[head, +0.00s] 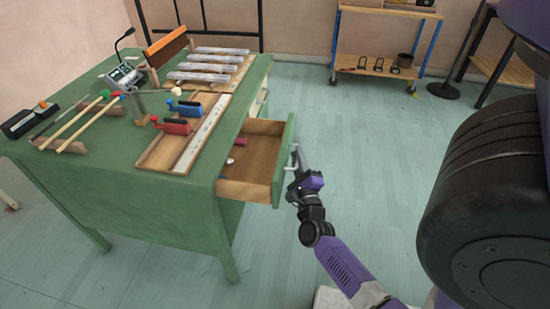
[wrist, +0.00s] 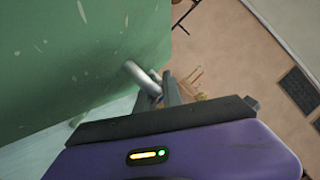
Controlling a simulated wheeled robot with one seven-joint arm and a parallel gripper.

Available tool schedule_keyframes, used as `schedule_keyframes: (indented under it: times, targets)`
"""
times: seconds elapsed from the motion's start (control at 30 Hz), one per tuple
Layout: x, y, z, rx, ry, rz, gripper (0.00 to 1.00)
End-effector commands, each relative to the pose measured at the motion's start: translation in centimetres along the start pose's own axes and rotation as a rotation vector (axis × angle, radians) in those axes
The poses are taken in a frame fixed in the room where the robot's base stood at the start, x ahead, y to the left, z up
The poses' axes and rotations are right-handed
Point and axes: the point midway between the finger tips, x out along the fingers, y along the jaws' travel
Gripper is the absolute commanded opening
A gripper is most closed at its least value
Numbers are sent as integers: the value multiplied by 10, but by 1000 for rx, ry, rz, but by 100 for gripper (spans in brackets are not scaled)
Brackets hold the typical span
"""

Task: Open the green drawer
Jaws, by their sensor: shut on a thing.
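The green drawer (head: 282,164) stands pulled out from the green desk (head: 215,200), with its wooden inside showing. A small pinkish item (head: 240,142) lies in it. My gripper (head: 296,170) is at the drawer's front and shut on its metal handle (head: 294,157). In the wrist view the silver handle (wrist: 143,78) runs to the fingertips of my gripper (wrist: 168,90), and the scratched green drawer front (wrist: 80,55) fills the upper left. The exact contact between fingers and handle is partly hidden.
The desk top holds red (head: 172,126) and blue (head: 185,107) clamp-like tools, wooden sticks (head: 82,128), metal bars (head: 205,66) and a small device with a lamp (head: 122,76). A wheeled shelf (head: 380,70) stands at the back. The floor (head: 370,160) right of the drawer is clear.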

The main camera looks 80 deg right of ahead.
Motion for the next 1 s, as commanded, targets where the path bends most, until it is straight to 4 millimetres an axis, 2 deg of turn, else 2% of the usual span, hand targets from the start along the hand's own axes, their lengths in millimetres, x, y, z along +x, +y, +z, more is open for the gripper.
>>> schedule_keyframes:
  times: [0.1, 0.4, 0.93, 0.97, 1.0]
  targets:
    - [-10, -10, -21, -4, -2, 2, 0]
    - [-22, -32, -49, -3, -2, 2, 0]
    - [-24, -38, -54, 0, -1, 2, 0]
    - [-24, -38, -54, 0, -1, 2, 17]
    - [-24, -38, -54, 0, -1, 2, 20]
